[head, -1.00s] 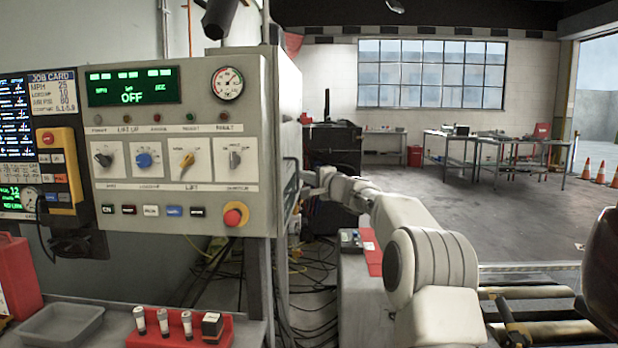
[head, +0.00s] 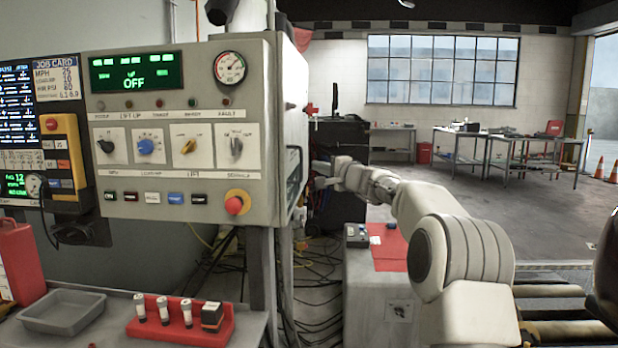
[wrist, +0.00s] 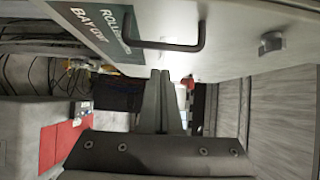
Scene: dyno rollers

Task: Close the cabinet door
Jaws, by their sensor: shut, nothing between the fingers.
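The grey cabinet (head: 170,200) with dials and a green "OFF" display stands at left in the head view. Its right side is seen edge-on, so I cannot tell there how far the door stands open. In the wrist view a pale door panel (wrist: 235,20) fills the top, with a black bar handle (wrist: 185,47), a dark sign and a small grey latch (wrist: 271,43). My gripper (head: 318,174) is just right of the cabinet's side. In the wrist view its fingers (wrist: 160,75) are together and empty, just below the handle. I cannot tell if they touch the panel.
A grey pedestal with a red mat (head: 390,252) stands below my arm. Cables (head: 315,290) hang and lie under the cabinet. A red rack (head: 180,328) and a grey tray (head: 62,310) sit on the front bench. Open floor (head: 520,220) lies to the right.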

